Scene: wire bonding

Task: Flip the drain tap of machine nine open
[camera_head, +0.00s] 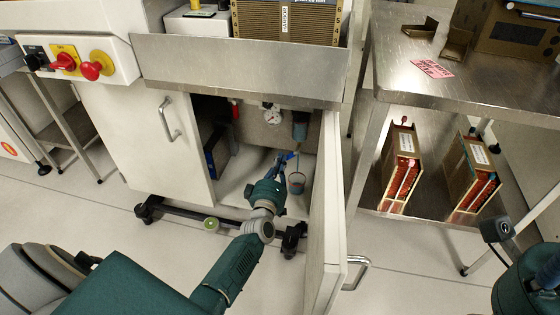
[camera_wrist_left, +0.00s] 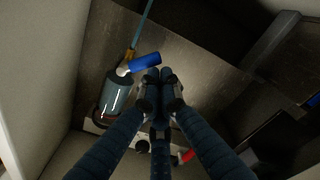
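The drain tap has a blue lever handle (camera_wrist_left: 146,63) on a pale fitting below a grey-blue bowl (camera_wrist_left: 115,93). In the head view the bowl (camera_head: 300,128) hangs at the back of an open cabinet, with the blue handle (camera_head: 291,155) beneath it. My left gripper (camera_head: 283,160) reaches into the cabinet beside the handle. In the left wrist view its fingertips (camera_wrist_left: 158,78) are together, right by the handle's end, with nothing seen between them. Whether they touch it cannot be told. My right gripper is out of view; only part of the right arm shows.
A small bucket (camera_head: 297,183) stands below the bowl. A gauge (camera_head: 272,115) and a red handle (camera_head: 235,110) are on the back panel. The open right door (camera_head: 325,220) stands close to my left arm; the left door (camera_head: 150,130) is beside the opening. A steel shelf (camera_head: 440,190) is at right.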

